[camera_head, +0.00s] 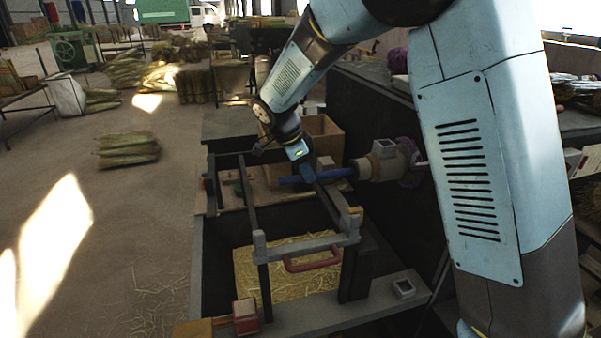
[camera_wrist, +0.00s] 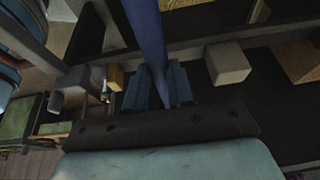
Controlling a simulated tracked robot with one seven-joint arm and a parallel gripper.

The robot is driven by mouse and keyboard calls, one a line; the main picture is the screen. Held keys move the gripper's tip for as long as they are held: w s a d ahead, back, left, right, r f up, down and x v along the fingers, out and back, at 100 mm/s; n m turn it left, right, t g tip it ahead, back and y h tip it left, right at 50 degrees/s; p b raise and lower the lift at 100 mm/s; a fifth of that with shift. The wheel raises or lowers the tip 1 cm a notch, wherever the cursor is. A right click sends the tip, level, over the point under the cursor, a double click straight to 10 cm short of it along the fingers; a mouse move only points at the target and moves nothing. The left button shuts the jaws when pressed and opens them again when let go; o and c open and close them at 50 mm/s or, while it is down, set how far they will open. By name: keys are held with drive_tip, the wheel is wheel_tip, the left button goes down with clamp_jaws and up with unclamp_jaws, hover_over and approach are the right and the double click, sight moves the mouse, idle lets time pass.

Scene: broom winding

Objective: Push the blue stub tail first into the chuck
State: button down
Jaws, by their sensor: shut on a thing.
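The blue stub (camera_head: 336,174) lies roughly level, sticking out to both sides of my gripper (camera_head: 307,175). My gripper reaches down from above and is shut on the stub. The stub's right end meets the front of the chuck (camera_head: 384,162), a grey and tan spindle head on the dark upright panel; I cannot tell whether it is inside or only touching. In the wrist view, the stub (camera_wrist: 148,40) runs from the top edge down between the blue fingers of my gripper (camera_wrist: 160,88). The chuck is not clear there.
A grey frame with a red handle (camera_head: 313,262) stands in front, over a straw-filled bin (camera_head: 295,283). Dark rails run close below the stub. A cardboard box (camera_head: 322,137) stands behind. Straw bundles (camera_head: 127,150) lie on the open floor at left.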

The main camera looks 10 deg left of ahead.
sight(318, 173)
drive_tip(key=shift+w+d, duration=0.3)
drive_tip(key=shift+d, duration=0.5)
drive_tip(key=shift+w+d, duration=0.3)
drive_tip(key=shift+d, duration=0.45)
drive_tip(key=c, duration=0.9)
unclamp_jaws()
